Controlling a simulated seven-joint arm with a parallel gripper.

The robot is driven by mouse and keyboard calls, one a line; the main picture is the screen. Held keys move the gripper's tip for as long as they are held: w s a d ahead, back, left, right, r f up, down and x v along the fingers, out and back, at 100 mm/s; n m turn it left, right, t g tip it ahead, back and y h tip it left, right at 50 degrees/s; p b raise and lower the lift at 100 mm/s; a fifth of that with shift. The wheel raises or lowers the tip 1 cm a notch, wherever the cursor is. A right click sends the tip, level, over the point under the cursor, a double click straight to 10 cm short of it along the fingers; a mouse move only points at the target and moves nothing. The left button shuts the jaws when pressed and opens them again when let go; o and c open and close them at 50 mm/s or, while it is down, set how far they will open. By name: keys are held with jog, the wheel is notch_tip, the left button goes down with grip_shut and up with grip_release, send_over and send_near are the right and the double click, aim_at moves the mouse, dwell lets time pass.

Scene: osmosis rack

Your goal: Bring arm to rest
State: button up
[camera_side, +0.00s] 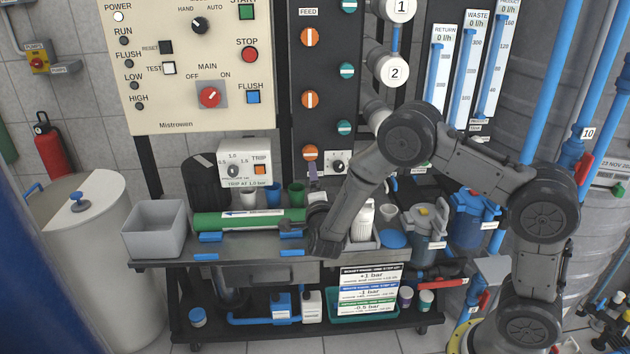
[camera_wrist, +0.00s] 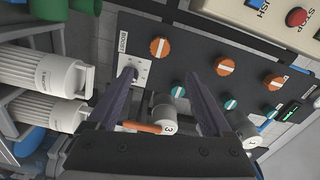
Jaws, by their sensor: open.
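My gripper (camera_wrist: 159,77) shows in the wrist view with its two dark purple fingers well apart and no object held between them. In the side view my gripper (camera_side: 314,180) is partly hidden by my wrist, above the bench and in front of the lower part of the black valve panel (camera_side: 323,70). My arm is folded, with the forearm reaching left and down across the bench. In the wrist view the left fingertip overlaps the white boost dial plate (camera_wrist: 135,70); I cannot tell whether it touches.
A green tube (camera_side: 235,221) and a grey bin (camera_side: 154,229) sit on the bench. The control box (camera_side: 195,65) is upper left. White cylinders (camera_wrist: 48,75) show left in the wrist view.

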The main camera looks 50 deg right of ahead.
notch_tip(320, 180, up, 19)
jog(key=m+t, duration=0.2)
jog(key=s+a+r+n+t+y, duration=0.3)
jog(key=s+a+r+n+y, duration=0.3)
jog(key=s+r+n+y, duration=0.3)
jog(key=s+a+f+n+g+y, duration=0.4)
jog(key=s+a+n, duration=0.2)
jog(key=s+n, duration=0.45)
jog(key=s+d+f+n+g, duration=0.1)
jog(key=s+f+n+g, duration=0.6)
jog(key=s+f, duration=0.6)
jog(key=shift+s+d+f+g, duration=0.25)
jog(key=shift+s+g, duration=0.35)
jog(key=shift+s, duration=0.4)
jog(key=shift+n, duration=0.25)
